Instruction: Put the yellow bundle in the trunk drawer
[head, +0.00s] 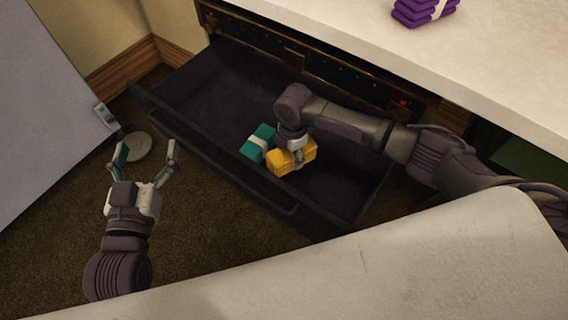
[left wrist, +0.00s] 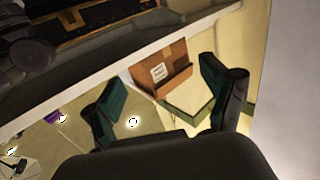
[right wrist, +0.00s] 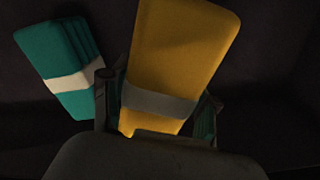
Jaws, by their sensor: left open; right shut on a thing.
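The yellow bundle (head: 281,163), with a pale band, is inside the open trunk drawer (head: 200,82). My right gripper (head: 297,158) is shut on it from above. In the right wrist view the yellow bundle (right wrist: 182,60) stands between the fingers of my right gripper (right wrist: 158,112). I cannot tell whether it touches the drawer floor. A teal bundle (head: 252,150) with a pale band lies in the drawer just left of it, and it also shows in the right wrist view (right wrist: 62,50). My left gripper (head: 144,165) is open and empty, left of the drawer's front.
A purple bundle (head: 410,14) lies on the pale top (head: 460,60) above the drawer. A pale surface (head: 330,265) fills the near side. A grey panel (head: 40,100) stands at left. The left wrist view shows a brown box (left wrist: 162,70). The drawer's back left is clear.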

